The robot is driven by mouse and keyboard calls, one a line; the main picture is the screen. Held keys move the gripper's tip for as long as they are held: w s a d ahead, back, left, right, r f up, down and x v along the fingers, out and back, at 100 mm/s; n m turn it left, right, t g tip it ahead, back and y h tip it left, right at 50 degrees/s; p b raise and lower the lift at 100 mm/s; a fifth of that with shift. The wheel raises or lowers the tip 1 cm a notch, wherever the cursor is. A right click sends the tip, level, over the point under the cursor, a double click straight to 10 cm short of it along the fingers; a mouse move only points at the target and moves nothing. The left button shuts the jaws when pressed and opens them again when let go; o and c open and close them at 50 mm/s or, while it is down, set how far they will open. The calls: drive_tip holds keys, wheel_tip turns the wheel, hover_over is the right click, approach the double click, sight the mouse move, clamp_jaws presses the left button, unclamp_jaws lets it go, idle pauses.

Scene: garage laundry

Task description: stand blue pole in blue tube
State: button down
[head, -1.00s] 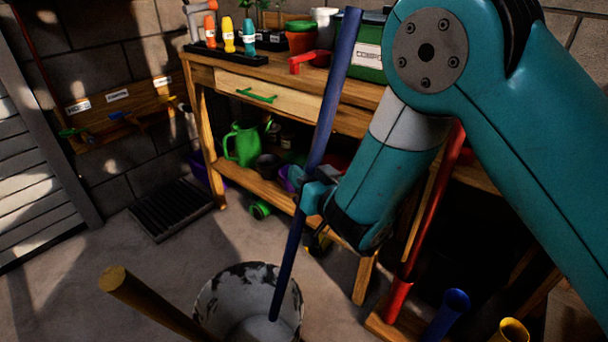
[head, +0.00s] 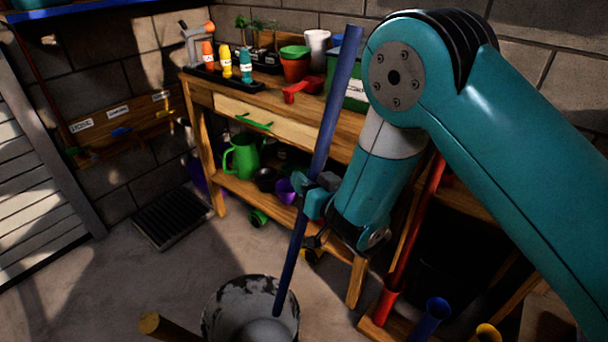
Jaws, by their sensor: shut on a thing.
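The blue pole (head: 335,105) is long and stands nearly upright, tilted with its top to the right. My gripper (head: 318,190) is shut on it around its middle. The pole's lower end (head: 280,300) shows in front of the mouth of a white, paint-worn bucket; I cannot tell whether it is inside it. The blue tube (head: 432,318) is at the bottom right, open at the top, with its lower part cut off by the frame. It is to the right of the pole's lower end and well apart from it.
A red pole stands in a red tube (head: 385,305) left of the blue tube. A yellow tube (head: 488,332) is to its right. A workbench (head: 290,118) with pots and bottles stands behind.

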wheel_tip(320, 180, up, 6)
drive_tip(key=d+p, duration=0.1)
drive_tip(key=p, duration=0.7)
drive_tip(key=shift+w+d+r+p, duration=0.15)
drive_tip(key=shift+w+r+p, duration=0.05)
drive_tip(key=shift+w+p, duration=0.1)
